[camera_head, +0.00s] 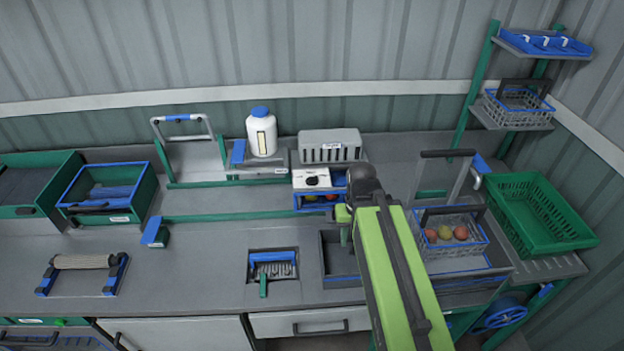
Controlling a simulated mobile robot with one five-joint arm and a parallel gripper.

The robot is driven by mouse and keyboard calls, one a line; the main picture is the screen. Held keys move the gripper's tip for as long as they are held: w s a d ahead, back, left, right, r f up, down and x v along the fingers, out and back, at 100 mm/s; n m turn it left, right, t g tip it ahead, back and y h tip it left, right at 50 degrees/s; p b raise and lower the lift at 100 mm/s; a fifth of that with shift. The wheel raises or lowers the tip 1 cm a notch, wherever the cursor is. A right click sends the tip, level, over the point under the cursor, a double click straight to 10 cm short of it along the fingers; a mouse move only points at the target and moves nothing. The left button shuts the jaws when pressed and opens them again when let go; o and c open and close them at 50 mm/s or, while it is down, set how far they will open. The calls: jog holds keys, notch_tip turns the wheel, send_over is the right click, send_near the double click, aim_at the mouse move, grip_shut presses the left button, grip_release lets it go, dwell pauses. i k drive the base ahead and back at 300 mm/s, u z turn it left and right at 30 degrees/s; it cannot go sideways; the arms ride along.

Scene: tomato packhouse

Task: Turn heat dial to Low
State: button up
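A small white box with a black knob (312,181) on its front stands at the back middle of the counter, on a blue-edged unit. The knob looks like the heat dial, but its markings are too small to read, so I cannot tell its setting. My green arm reaches in from the lower right. My gripper (344,232) hangs below the arm's dark end joint, to the right of and nearer than the knob, apart from it. Its fingers are small and partly hidden by the arm, so I cannot tell whether they are open.
A grey slotted box (330,146) stands behind the white box. A white bottle with a blue cap (262,133) is to its left. A wire basket of tomatoes (458,252) and a green crate (545,225) are right of my arm. The counter's left middle is mostly clear.

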aim_at(312, 181)
jog(key=u, duration=1.15)
jog(key=k, duration=0.6)
jog(key=z, duration=0.75)
jog(key=i, duration=1)
